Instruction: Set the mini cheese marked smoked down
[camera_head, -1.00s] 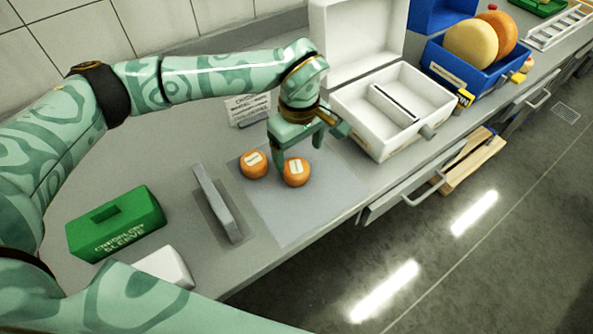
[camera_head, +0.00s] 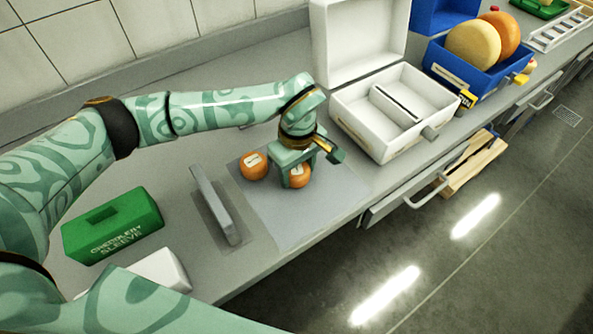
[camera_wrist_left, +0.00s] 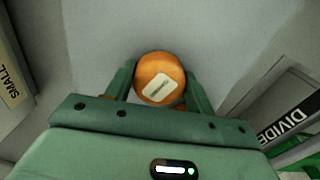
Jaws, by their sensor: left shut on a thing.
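Two small orange mini cheeses with pale labels are at the grey mat (camera_head: 298,222). My left gripper (camera_head: 299,168) points down over the right one and is shut on this mini cheese (camera_head: 299,181). In the left wrist view that cheese (camera_wrist_left: 160,70) sits between the two fingers (camera_wrist_left: 160,88), label facing the camera. The label is too small to read, so I cannot tell which is marked smoked. The held cheese is at or close to the mat; contact is hard to tell. The other mini cheese (camera_head: 254,166) stands free to the left. My right gripper is out of view.
A grey upright divider (camera_head: 215,203) stands left of the mat, with a green sleeve block (camera_head: 113,226) beyond. An open white box (camera_head: 372,145) is right of the mat. A blue crate (camera_head: 478,80) holds large cheeses. The mat's front is clear.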

